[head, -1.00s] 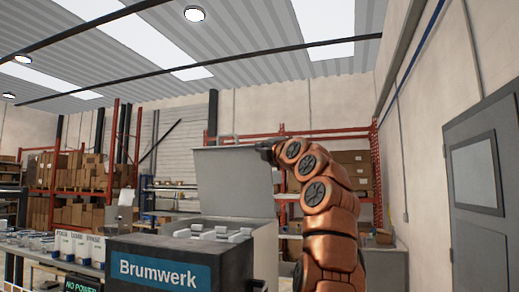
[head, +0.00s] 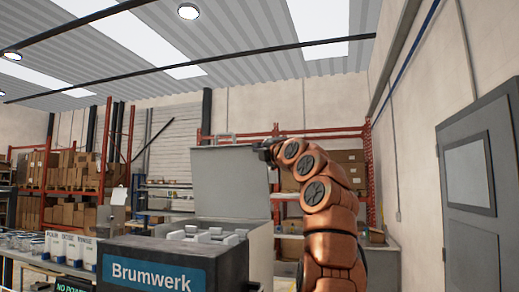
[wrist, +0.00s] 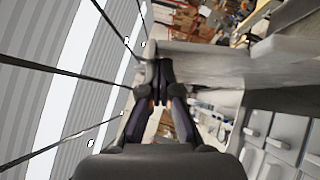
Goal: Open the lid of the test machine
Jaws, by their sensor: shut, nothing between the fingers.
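The test machine is a grey box with a blue Brumwerk label (head: 151,274) on its dark front block. Its light grey lid (head: 232,184) stands raised, close to upright, at the back of the machine. In the wrist view the lid (wrist: 205,62) runs across the top right, seen from near its edge. My gripper (wrist: 160,72) is shut and empty, with its fingertips at the lid's edge; I cannot tell whether they touch it. In the head view my orange arm reaches up on the right, and my gripper (head: 266,146) is small beside the lid's upper right corner.
White blocks (head: 208,235) sit inside the open machine. Labelled containers (head: 73,248) stand on a bench at left. Shelves with cardboard boxes (head: 75,172) line the back. A grey door (head: 475,190) is at right.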

